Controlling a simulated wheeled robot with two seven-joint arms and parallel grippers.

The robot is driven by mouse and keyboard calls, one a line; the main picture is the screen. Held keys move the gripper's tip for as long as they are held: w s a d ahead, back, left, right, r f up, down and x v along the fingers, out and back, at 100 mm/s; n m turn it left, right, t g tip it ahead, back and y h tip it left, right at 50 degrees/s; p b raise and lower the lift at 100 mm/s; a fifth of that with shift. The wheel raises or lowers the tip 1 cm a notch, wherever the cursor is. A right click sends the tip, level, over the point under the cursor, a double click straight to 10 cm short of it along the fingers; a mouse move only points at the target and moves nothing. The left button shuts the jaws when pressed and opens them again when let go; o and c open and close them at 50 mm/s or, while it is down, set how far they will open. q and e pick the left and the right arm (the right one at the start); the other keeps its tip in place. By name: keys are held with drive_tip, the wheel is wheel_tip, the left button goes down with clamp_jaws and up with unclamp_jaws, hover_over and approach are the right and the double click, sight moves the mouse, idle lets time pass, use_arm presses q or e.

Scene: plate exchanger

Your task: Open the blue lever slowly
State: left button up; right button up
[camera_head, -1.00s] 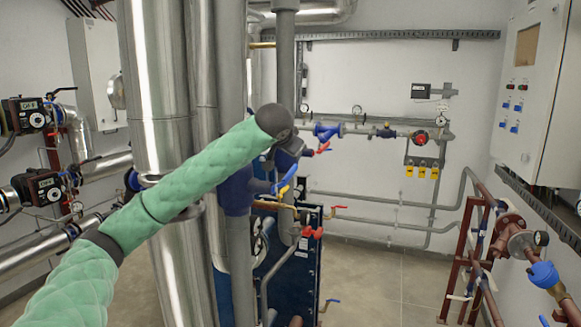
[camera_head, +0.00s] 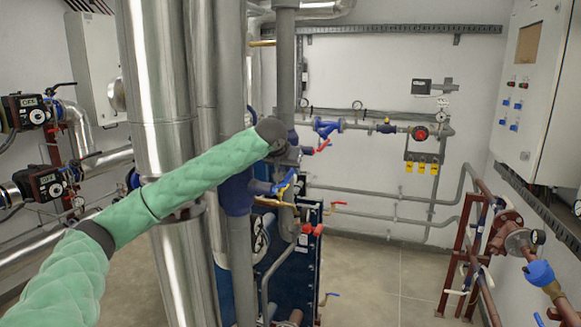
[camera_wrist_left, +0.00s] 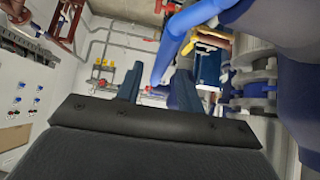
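The blue lever (camera_head: 284,182) sits on a valve among the pipes, tilted up to the right, in the middle of the head view. It shows large in the left wrist view (camera_wrist_left: 188,32), running from the upper right down to a tip between my fingers in the picture. My left gripper (camera_wrist_left: 158,82) is open, its two dark fingers apart on either side of that tip. I cannot tell whether either finger touches it. In the head view my left arm's end is just above the lever, and the fingers are hard to make out. My right gripper is not in view.
Thick silver pipes (camera_head: 160,120) stand left of the valve. A yellow handle (camera_head: 283,191) and a red valve handle (camera_head: 318,229) are close below the lever. A blue plate exchanger (camera_head: 300,275) stands beneath. Open floor (camera_head: 380,270) lies to the right.

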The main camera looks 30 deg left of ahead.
use_arm(q)
drive_tip(key=shift+p+x, duration=0.35)
drive_tip(key=shift+x, duration=0.7)
drive_tip(key=shift+w, duration=0.1)
clamp_jaws()
drive_tip(key=shift+d+t+b, duration=0.1)
drive_tip(key=shift+t+b, duration=0.2)
drive_tip(key=shift+b, duration=0.45)
drive_tip(key=shift+r+b, duration=0.3)
drive_tip(key=shift+b, duration=0.35)
drive_tip(key=shift+r+t, duration=0.3)
unclamp_jaws()
drive_tip(key=shift+s, duration=0.2)
